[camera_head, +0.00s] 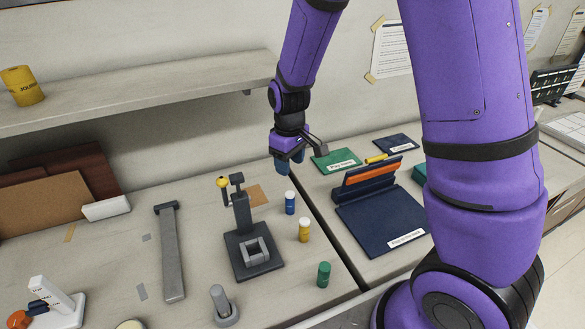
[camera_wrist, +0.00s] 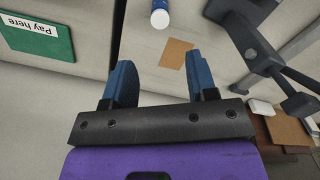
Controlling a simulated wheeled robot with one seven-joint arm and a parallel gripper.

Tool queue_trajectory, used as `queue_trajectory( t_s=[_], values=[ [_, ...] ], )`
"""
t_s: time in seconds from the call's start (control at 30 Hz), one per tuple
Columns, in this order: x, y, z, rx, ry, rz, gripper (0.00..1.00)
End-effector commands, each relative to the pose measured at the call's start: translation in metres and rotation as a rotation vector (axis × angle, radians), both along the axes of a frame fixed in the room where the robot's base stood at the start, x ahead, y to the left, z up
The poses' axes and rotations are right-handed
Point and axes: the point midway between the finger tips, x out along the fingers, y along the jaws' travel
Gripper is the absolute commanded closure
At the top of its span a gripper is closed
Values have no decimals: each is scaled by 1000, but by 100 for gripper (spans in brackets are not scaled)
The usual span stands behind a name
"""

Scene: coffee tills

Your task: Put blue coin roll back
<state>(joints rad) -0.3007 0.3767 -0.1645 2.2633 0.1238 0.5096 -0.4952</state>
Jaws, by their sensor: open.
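A yellow roll (camera_head: 304,230) and a green roll (camera_head: 323,274) stand upright nearer the front.
A dark lever press (camera_head: 241,220) with a yellow knob stands left of the rolls. A tan card (camera_head: 259,195) lies behind it. A navy stand (camera_head: 368,184) with an orange strip is right of the counter gap. A shelf (camera_head: 130,92) juts out at upper left.

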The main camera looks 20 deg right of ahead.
Motion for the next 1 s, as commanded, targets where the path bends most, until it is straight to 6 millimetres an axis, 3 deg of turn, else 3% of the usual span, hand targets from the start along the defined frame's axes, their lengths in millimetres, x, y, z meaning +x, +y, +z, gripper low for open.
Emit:
queue_trajectory(
  t_s=[0.27, 0.57, 0.8, 1.0],
  values=[
    [-2, -2, 15, 8, -14, -13, 48],
    [-34, -18, 101, 60, -105, -125, 48],
    [-77, -35, 166, 95, -190, -227, 48],
    [-120, -47, 209, 114, -264, -311, 48]
  ],
)
